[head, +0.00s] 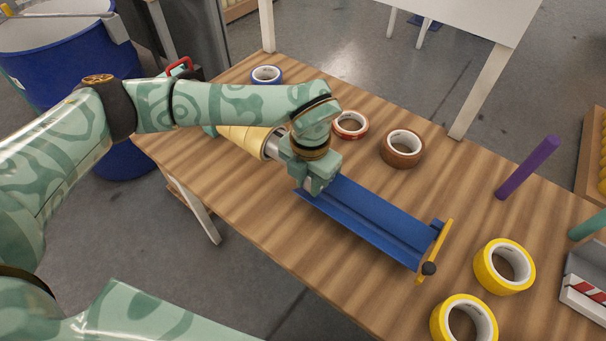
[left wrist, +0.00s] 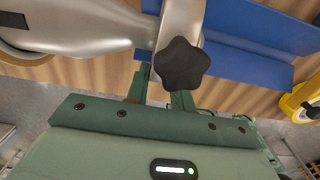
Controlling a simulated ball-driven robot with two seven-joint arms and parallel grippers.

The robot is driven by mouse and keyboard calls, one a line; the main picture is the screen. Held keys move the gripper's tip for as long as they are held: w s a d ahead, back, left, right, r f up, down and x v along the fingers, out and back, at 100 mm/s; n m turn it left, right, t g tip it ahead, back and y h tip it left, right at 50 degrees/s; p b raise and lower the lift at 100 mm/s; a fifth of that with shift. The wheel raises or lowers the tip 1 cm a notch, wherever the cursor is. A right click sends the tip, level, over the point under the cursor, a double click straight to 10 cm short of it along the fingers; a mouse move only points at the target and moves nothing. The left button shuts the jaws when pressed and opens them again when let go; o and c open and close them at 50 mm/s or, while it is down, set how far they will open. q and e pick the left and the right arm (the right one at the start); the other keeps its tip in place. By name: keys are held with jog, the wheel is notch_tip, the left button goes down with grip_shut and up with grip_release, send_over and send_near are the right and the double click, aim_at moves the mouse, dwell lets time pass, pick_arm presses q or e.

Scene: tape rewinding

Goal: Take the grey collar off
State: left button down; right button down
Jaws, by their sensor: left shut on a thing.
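The grey collar (head: 271,145) shows in the head view as a small silver part between a yellow-cream roll (head: 243,138) and my left gripper (head: 314,184). In the left wrist view the collar (left wrist: 105,28) is a smooth grey body with a black star-shaped knob (left wrist: 185,63). My left gripper's fingers (left wrist: 160,90) reach up to the collar beside the knob and are shut on it. The gripper hides much of the collar in the head view. A blue trough (head: 370,215) runs from under the gripper toward the lower right. My right gripper is out of view.
The wooden table (head: 290,255) carries brown (head: 402,148), red (head: 350,125), blue (head: 266,75) and two yellow tape rolls (head: 504,266). A yellow bar (head: 435,250) with a black knob crosses the trough's end. A blue drum (head: 75,60) stands at the left.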

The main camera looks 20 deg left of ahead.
pick_arm(q)
jog(key=s+d, duration=0.1)
jog(key=d, duration=0.1)
jog(key=s+d, duration=0.1)
jog(key=s+d+r, duration=0.1)
jog(key=d, duration=0.1)
jog(key=shift+d+p, duration=0.3)
jog(key=shift+p, duration=0.1)
notch_tip(320, 180, up, 13)
jog(key=p, duration=0.2)
jog(key=shift+a+f, duration=0.1)
jog(key=shift+a, duration=0.05)
